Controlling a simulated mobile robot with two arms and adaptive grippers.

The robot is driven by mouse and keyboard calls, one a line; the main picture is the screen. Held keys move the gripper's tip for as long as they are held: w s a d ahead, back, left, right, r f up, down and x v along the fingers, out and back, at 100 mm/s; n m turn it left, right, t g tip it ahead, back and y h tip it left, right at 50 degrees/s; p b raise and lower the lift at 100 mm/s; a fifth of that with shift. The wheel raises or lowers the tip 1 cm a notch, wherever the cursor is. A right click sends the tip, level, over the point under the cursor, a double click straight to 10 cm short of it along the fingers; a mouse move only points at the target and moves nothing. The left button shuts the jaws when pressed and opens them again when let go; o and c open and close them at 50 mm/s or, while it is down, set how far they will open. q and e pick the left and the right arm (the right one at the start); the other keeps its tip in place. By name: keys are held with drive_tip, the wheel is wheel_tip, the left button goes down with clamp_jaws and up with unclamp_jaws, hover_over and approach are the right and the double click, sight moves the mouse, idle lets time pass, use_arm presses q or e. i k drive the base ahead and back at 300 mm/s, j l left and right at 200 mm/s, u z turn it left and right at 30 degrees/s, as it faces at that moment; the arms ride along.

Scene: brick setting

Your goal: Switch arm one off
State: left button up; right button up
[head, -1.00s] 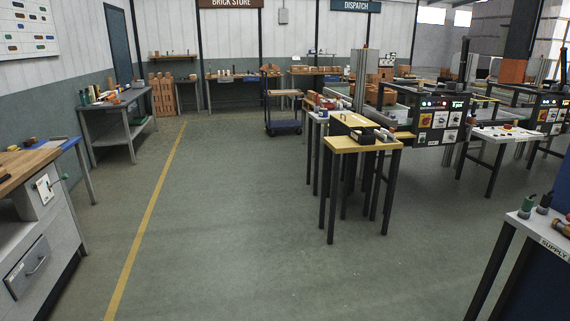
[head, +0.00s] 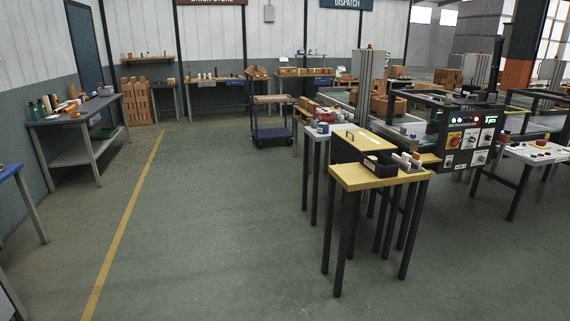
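A black control panel (head: 470,140) hangs on the front of the nearest machine frame, right of centre in the head view. It carries lit lamps, a red knob on a yellow plate (head: 454,140) and several small white-plated switches (head: 478,157). The labels are too small to read, so I cannot tell which switch belongs to arm one. A grey upright column (head: 371,80) stands behind the panel's left side. Neither of my grippers shows in the head view.
A yellow-topped table (head: 385,181) with a black tray stands before the panel's left side. A white table (head: 540,153) stands to the right. A blue trolley (head: 270,133) is further back. A workbench (head: 75,119) stands at left. The floor (head: 220,230) in the middle is clear.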

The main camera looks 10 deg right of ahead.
sight(455, 141)
drive_tip(key=i+z, duration=0.2)
drive_tip(key=i, duration=0.25)
drive_tip(key=i+j+z, duration=0.2)
drive_tip(key=i, duration=0.2)
drive_tip(key=i+j+z, duration=0.2)
drive_tip(key=i, duration=0.25)
drive_tip(key=i+j+z, duration=0.15)
drive_tip(key=i, duration=0.25)
drive_tip(key=i+j+z, duration=0.85)
drive_tip(key=j+z, duration=0.15)
